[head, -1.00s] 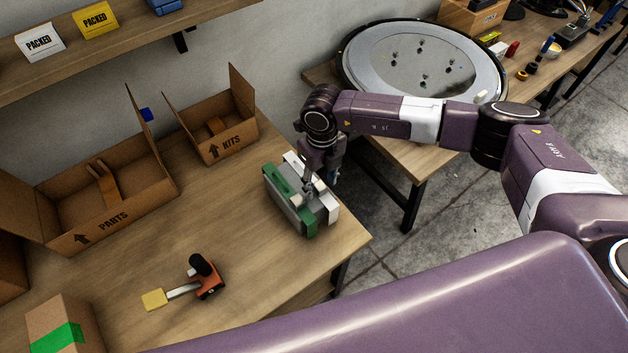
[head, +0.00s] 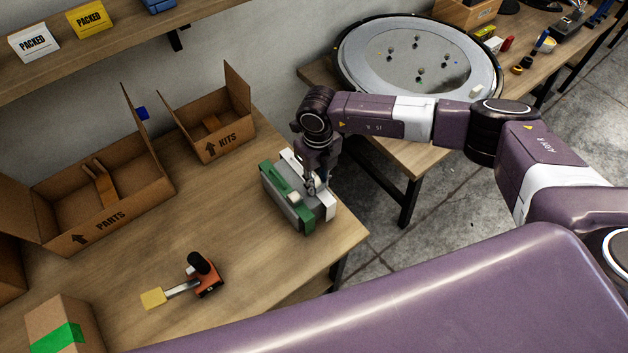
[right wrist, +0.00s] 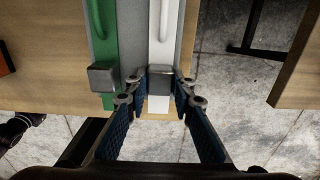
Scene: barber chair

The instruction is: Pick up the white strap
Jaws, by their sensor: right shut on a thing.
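A grey case (head: 299,215) stands on the wooden table near its right end, with a green strap (head: 272,182) and a white strap (head: 328,204) around it. In the right wrist view the white strap (right wrist: 163,22) has a raised handle and a grey block-like buckle. The green strap (right wrist: 103,35) runs beside it on the left, with a similar buckle. My right gripper (right wrist: 161,92) has its two fingertips closed on either side of the white strap's buckle. In the head view the right gripper (head: 315,187) is on the case from above and partly hides the white strap.
Open boxes marked PARTS (head: 112,217) and KITS (head: 222,146) stand at the back. An orange-and-black tool (head: 205,275) lies at the front. A closed box (head: 60,325) is at lower left. A second table with a round mirror (head: 418,60) stands beyond a floor gap.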

